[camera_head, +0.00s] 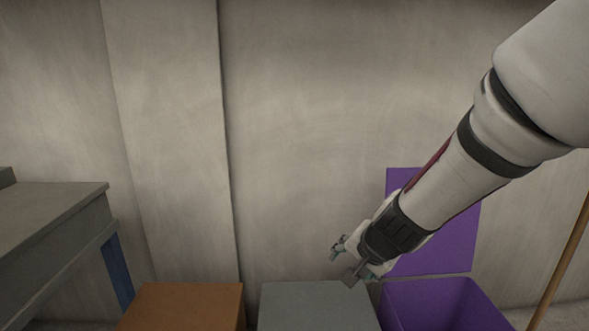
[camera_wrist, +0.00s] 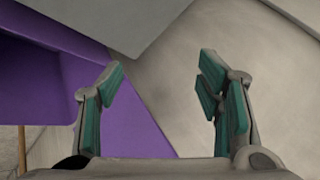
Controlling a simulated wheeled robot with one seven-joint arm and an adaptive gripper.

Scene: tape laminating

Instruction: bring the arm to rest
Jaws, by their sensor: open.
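My gripper (camera_head: 350,262) is at the end of my arm, which reaches in from the upper right in the head view. It hangs just above and behind the right part of a grey box (camera_head: 312,306). In the wrist view my gripper (camera_wrist: 165,88) shows its two green-padded fingers spread wide apart. Nothing is between them. The grey box shows as a grey surface (camera_wrist: 130,20) at the top of the wrist view.
A purple bin (camera_head: 440,305) with a raised purple panel (camera_head: 455,245) stands right of the grey box. An orange-brown box (camera_head: 190,303) stands to its left. A grey table (camera_head: 50,225) is at far left. A wooden pole (camera_head: 562,262) leans at right. A wall (camera_head: 300,130) stands behind.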

